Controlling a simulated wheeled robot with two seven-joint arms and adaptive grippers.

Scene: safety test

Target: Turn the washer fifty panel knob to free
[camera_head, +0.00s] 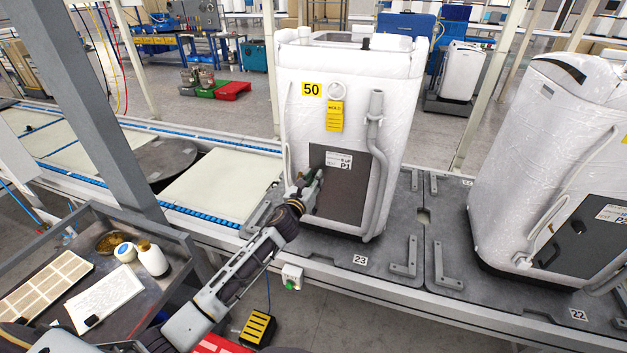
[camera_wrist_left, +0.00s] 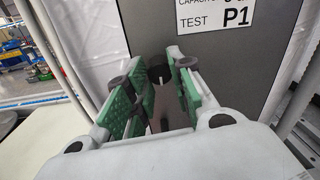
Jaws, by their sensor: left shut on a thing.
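The washer marked 50 (camera_head: 390,95) stands wrapped in white on the line, with a yellow tag on its front. Its dark grey panel (camera_head: 348,198) carries a white "P1" label; the panel also fills the upper middle of the left wrist view (camera_wrist_left: 205,50). My left gripper (camera_head: 314,182) reaches the left part of the panel. In the left wrist view its green-padded fingers (camera_wrist_left: 160,88) are shut around the dark panel knob (camera_wrist_left: 160,74). The fingers hide much of the knob, so I cannot tell its setting. My right gripper is not in view.
A second wrapped washer (camera_head: 545,130) stands to the right. A grey hose (camera_head: 376,135) runs down beside the panel. A workbench with trays and bottles (camera_head: 150,258) is at the lower left.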

